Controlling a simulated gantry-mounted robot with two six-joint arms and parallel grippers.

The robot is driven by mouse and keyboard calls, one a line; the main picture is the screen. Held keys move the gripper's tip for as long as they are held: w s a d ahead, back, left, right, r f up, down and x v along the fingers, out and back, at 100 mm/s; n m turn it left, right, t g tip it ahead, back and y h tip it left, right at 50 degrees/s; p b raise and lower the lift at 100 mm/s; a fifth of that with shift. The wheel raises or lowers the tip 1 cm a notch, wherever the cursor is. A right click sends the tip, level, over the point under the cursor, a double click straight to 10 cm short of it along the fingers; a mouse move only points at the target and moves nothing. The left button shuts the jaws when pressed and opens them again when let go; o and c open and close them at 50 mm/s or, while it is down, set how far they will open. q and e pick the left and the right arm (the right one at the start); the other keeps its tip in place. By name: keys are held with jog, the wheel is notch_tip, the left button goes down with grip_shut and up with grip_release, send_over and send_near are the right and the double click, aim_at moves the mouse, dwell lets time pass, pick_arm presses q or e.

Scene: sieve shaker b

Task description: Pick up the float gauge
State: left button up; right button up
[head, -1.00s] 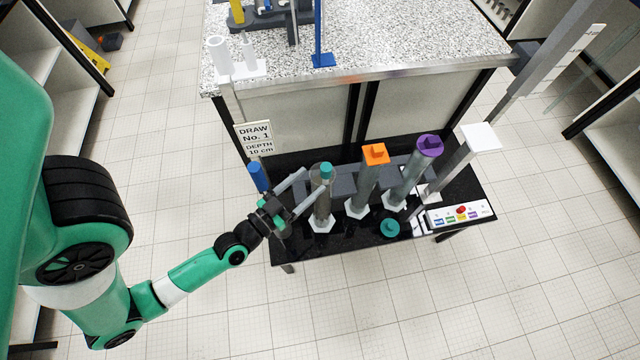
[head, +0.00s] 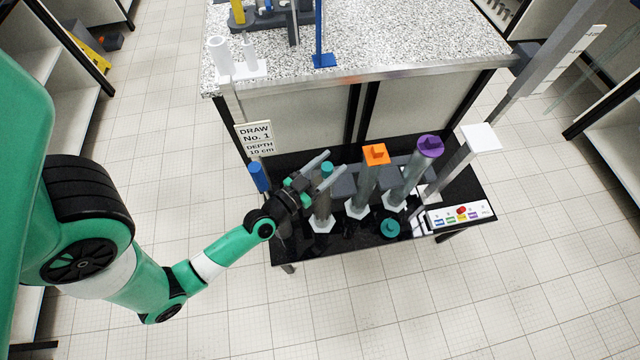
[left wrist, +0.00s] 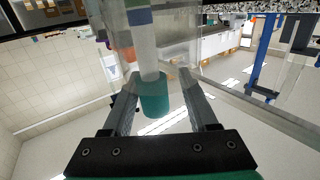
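The float gauge appears to be the pale rod with a teal end (head: 327,169) at the top of the leftmost clear cylinder (head: 322,208). In the left wrist view the teal end (left wrist: 155,98) sits between the two fingers, and the rod carries a blue band. My left gripper (head: 322,170) is open, with one finger on each side of the teal end; a gap shows on at least one side. The right gripper is in neither view.
Cylinders with an orange cap (head: 375,154) and a purple cap (head: 430,146) stand close on the right. A teal lid (head: 390,228) lies on the black table (head: 345,248). A blue-topped post (head: 258,177) and a sign (head: 254,138) are left of the gripper. A control panel (head: 460,214) is at right.

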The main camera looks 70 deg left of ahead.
pick_arm(q)
grip_shut()
dwell(0.3)
